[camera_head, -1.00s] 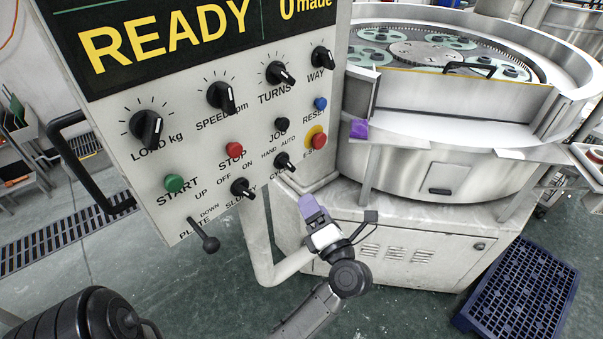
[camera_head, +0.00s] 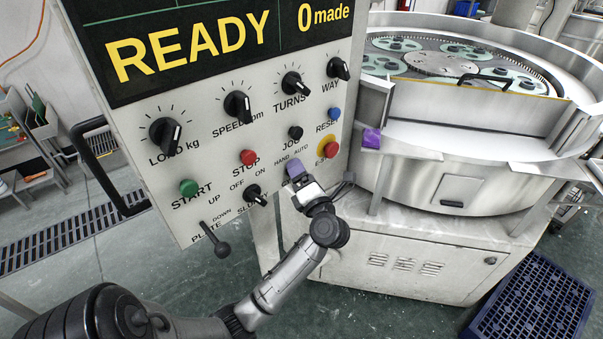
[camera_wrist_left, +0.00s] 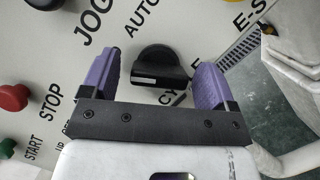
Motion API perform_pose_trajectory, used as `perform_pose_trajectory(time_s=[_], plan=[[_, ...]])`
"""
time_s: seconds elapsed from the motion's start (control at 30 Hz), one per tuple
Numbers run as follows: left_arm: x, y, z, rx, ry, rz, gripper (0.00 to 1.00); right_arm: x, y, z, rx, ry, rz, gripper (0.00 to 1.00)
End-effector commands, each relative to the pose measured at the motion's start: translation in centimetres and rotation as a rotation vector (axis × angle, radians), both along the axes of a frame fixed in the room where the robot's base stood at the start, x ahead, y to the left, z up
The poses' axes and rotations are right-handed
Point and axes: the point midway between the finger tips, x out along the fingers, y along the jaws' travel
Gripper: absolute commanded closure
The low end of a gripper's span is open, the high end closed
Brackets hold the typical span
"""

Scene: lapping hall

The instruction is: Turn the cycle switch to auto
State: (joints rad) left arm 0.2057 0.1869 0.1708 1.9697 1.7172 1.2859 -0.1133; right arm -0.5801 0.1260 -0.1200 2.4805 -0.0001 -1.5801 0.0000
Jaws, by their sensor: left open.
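The cycle switch is a black knob (camera_wrist_left: 160,65) on the grey panel (camera_head: 180,212). In the left wrist view its white mark is at its left end, with the AUTO label above it. In the head view my left gripper (camera_head: 294,172) hides the knob, below the HAND and AUTO labels. My left gripper is open, its two purple fingers on either side of the knob in the left wrist view (camera_wrist_left: 158,68). Gaps show between the fingers and the knob; I cannot tell the depth. My right gripper is not in view.
Close by are the black jog button (camera_head: 295,132), the red emergency stop (camera_head: 328,147) on yellow, the slurry switch (camera_head: 255,195) and the red stop button (camera_head: 248,157). The lapping machine (camera_head: 430,175) stands right of the panel. A blue pallet (camera_head: 530,305) lies on the floor.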

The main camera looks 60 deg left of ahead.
Motion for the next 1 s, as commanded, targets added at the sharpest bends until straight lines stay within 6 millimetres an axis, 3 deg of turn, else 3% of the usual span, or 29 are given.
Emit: perform_pose_trajectory(time_s=[0.37, 0.87, 1.0], plan=[[0.03, 0.35, 0.07, 0.000, 0.000, 0.001, 0.19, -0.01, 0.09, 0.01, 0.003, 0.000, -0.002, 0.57], [0.02, 0.33, 0.07, 0.000, 0.000, 0.001, 0.66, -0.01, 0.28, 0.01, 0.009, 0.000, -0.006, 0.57], [0.03, 0.32, 0.14, -0.001, 0.003, 0.001, 0.68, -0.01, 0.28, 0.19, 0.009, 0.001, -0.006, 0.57]])
